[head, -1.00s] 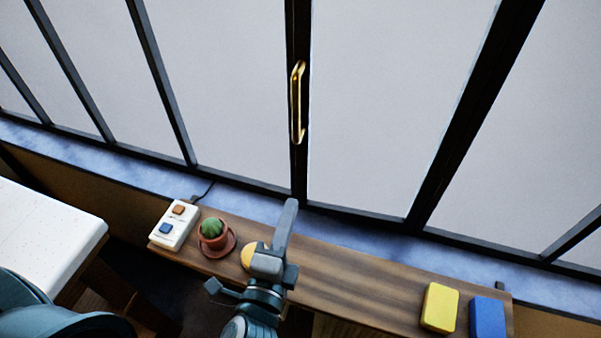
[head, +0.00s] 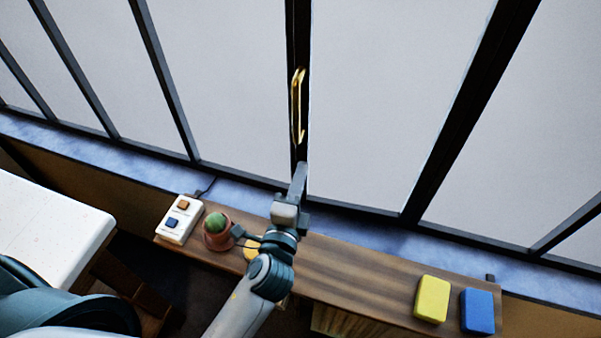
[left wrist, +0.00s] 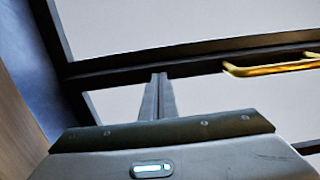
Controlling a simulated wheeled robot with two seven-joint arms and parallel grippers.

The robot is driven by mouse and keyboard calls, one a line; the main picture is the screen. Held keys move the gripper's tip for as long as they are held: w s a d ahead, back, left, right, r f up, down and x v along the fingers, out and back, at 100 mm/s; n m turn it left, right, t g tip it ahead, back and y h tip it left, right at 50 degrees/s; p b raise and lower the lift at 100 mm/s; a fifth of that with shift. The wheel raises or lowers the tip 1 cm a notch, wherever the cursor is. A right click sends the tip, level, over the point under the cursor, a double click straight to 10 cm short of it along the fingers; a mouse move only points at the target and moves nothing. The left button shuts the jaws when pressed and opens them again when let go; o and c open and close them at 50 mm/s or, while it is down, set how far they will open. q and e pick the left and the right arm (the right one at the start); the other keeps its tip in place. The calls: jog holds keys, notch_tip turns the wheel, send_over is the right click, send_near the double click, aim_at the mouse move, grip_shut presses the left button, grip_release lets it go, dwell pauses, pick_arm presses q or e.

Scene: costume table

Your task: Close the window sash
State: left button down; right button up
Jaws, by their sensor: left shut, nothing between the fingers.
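The window sash (head: 395,100) is a large pale pane in a dark frame, with a brass handle (head: 298,106) upright on its left stile. In the head view the sash looks near the frame; I cannot tell whether a gap remains. My left gripper (head: 301,172) is shut and empty, pointing up just below the handle, close to the dark stile. In the left wrist view its fingers (left wrist: 158,95) reach toward the dark frame bar, and the handle (left wrist: 272,68) lies to their right, apart from them. My right gripper is not in view.
A wooden shelf (head: 355,268) runs under the window. It holds a white two-button box (head: 180,219), a potted cactus (head: 217,231), a yellow round thing (head: 251,252) partly hidden by my arm, a yellow block (head: 433,299) and a blue block (head: 478,311). A white table (head: 45,228) stands left.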

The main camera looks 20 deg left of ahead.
pick_arm(q)
jog(key=w, duration=0.2)
jog(key=w+p, duration=0.1)
jog(key=shift+a+r, duration=0.25)
jog(key=shift+r, duration=0.05)
dwell(0.3)
jog(key=shift+s, duration=0.1)
